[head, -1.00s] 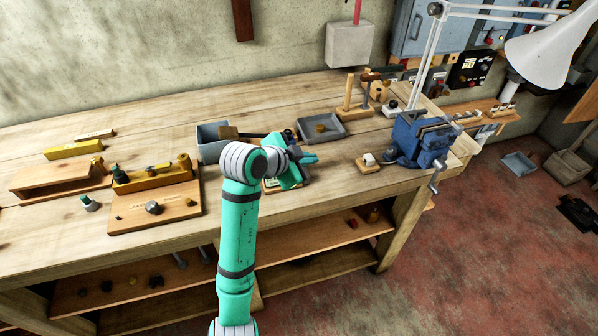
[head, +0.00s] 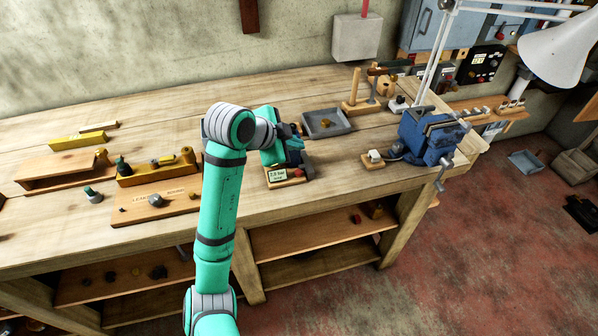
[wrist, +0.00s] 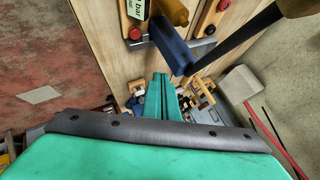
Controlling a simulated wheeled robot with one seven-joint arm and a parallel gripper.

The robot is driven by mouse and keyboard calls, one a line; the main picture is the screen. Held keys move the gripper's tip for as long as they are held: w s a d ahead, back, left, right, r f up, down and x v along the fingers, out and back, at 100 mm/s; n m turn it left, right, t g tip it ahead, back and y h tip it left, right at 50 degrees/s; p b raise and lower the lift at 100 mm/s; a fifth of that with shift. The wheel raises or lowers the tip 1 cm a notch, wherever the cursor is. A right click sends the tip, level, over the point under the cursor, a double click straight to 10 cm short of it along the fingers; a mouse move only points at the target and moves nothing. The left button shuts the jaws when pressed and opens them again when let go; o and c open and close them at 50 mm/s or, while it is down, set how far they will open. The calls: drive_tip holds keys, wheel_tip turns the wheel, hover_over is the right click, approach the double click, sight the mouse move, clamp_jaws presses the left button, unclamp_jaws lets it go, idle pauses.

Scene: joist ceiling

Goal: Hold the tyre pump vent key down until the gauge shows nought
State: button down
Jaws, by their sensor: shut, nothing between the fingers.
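The tyre pump stands near the front middle of the bench, partly behind my gripper. Its gauge (head: 277,176) is a small pale display that seems to read about 2.0 bar. A red key (head: 298,173) sits beside it on the wooden base. In the wrist view the gauge (wrist: 136,8) is cut off by the top edge, with a red key (wrist: 134,33) below it and a dark blue part in front of the board. My gripper (wrist: 160,78) is shut and empty, its fingers apart from the red key in that view. In the head view its fingertips are hard to make out.
A grey tray (head: 327,123) lies behind the pump. A blue vice (head: 428,135) stands at the right bench end, with a small wooden block switch (head: 373,157) beside it. A wooden board with a brass-coloured device (head: 155,205) is on the left.

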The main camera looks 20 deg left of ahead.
wheel_tip(320, 180, down, 5)
drive_tip(key=shift+a+f, duration=0.15)
drive_tip(key=shift+f, duration=1.1)
drive_tip(key=shift+f, duration=0.2)
idle(1.2)
drive_tip(key=shift+f, duration=0.2)
drive_tip(key=shift+f, duration=0.5)
idle(1.9)
drive_tip(key=shift+r, duration=0.15)
idle(0.5)
drive_tip(key=shift+r, duration=0.75)
drive_tip(key=shift+r, duration=0.15)
drive_tip(key=shift+r, duration=2.35)
